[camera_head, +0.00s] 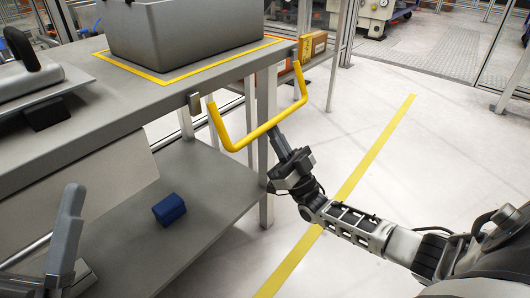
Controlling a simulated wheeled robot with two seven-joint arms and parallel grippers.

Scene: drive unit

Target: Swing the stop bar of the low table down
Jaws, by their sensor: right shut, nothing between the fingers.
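The yellow stop bar (262,131) is a U-shaped rail at the near right end of the table (150,99). Its arms meet the table's end edge, and its crosspiece sits lower than the tabletop and out from the edge. My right gripper (276,137) is shut and empty. Its fingertips are at the crosspiece, near its middle, and look to be touching it or very close. The bar hides the very tips. A grey part at the lower left edge looks like my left gripper (68,232); its jaw opening cannot be made out.
A grey bin (185,32) stands on the tabletop inside a yellow outline. A handled grey unit (38,75) is at the left. A blue block (169,209) lies on the lower shelf (190,245). The floor right of the table is clear, with a yellow line (365,172).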

